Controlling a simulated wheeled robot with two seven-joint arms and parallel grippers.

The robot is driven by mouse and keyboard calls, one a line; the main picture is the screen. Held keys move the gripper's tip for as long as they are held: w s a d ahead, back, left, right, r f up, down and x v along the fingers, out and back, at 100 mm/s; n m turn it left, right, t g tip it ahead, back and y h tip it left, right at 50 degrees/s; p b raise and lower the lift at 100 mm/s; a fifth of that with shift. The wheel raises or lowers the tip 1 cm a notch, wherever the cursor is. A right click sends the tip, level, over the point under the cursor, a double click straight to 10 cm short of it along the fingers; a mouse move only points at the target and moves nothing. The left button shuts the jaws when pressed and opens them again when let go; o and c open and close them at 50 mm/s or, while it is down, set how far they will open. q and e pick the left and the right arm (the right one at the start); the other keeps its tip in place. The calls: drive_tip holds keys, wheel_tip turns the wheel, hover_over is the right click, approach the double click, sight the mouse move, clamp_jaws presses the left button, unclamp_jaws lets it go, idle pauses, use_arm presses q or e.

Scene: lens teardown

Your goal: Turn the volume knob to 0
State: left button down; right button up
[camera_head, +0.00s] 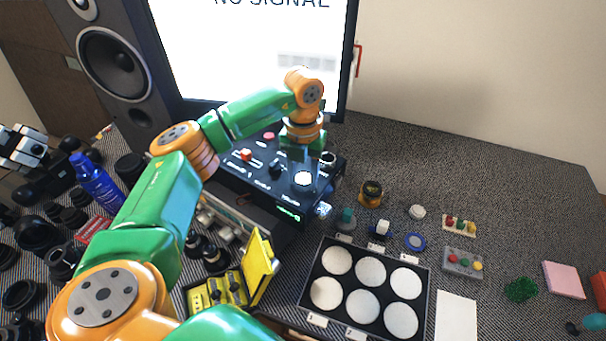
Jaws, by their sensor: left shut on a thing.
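A black control panel (238,175) sits below the large screen, with several knobs and switches on its top. My left gripper (300,165) reaches down onto the right part of this panel and is shut on what appears to be the volume knob. The gripper hides that knob, so its pointer and setting cannot be read. A pale round dial (303,179) shows just in front of the gripper. A green lit display (288,214) is on the panel's front. My right gripper is not in view.
A black tray (311,294) with several white discs lies in front of the panel. A yellow open case (258,265) stands left of it. A blue bottle (97,182) and a tall speaker (118,65) are at left.

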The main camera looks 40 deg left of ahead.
sight(303, 178)
use_arm(q)
drive_tip(key=shift+w+r, duration=0.1)
drive_tip(key=shift+r, duration=0.05)
drive_tip(key=shift+c, duration=1.8)
unclamp_jaws()
drive_tip(key=shift+r, duration=0.25)
wheel_tip(303, 178, up, 6)
drive_tip(key=shift+r+b, duration=0.25)
drive_tip(key=shift+b, duration=0.55)
